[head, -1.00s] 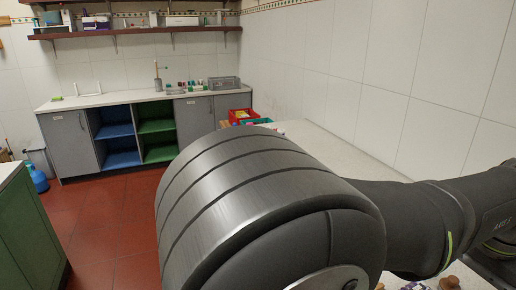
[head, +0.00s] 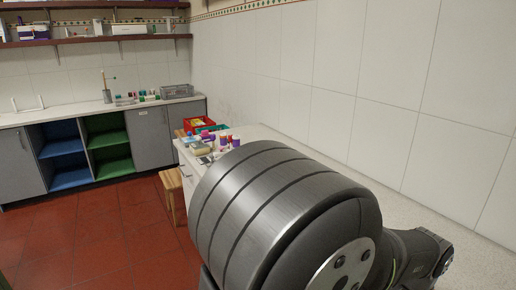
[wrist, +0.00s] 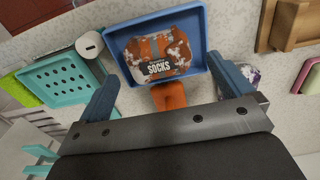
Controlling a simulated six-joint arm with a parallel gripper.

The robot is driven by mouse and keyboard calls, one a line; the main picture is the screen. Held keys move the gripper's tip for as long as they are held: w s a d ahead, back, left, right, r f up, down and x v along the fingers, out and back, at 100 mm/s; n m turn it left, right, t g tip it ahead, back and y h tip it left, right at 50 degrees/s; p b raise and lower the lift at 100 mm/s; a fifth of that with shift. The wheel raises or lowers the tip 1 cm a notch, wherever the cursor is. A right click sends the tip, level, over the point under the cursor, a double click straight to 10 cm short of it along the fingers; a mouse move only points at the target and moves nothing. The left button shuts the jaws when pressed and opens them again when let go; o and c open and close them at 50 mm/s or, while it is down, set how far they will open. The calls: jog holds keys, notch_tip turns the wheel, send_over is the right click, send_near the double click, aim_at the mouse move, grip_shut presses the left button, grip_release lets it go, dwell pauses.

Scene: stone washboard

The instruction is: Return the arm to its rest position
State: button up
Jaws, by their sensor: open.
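My gripper (wrist: 163,70) shows in the wrist view with its two blue-grey fingers spread wide apart and nothing held between them. Beyond the fingers lies a blue tray (wrist: 199,38) with an orange and white pack marked SOCKS (wrist: 158,56) in it. An orange object (wrist: 170,97) sits between the tray and the gripper's body, partly hidden. In the head view a large grey rounded link of my arm fills the lower middle. My gripper is out of sight there.
In the wrist view a teal basket (wrist: 62,78) and a white cylinder (wrist: 89,43) lie left, a wooden box (wrist: 296,25) right. In the head view several bottles and a red crate (head: 199,124) stand on the counter, with a wooden stool (head: 171,188) beside it. Red floor (head: 95,240) is open at left.

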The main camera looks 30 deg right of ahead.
jog(key=shift+f, duration=0.85)
jog(key=shift+r, duration=0.7)
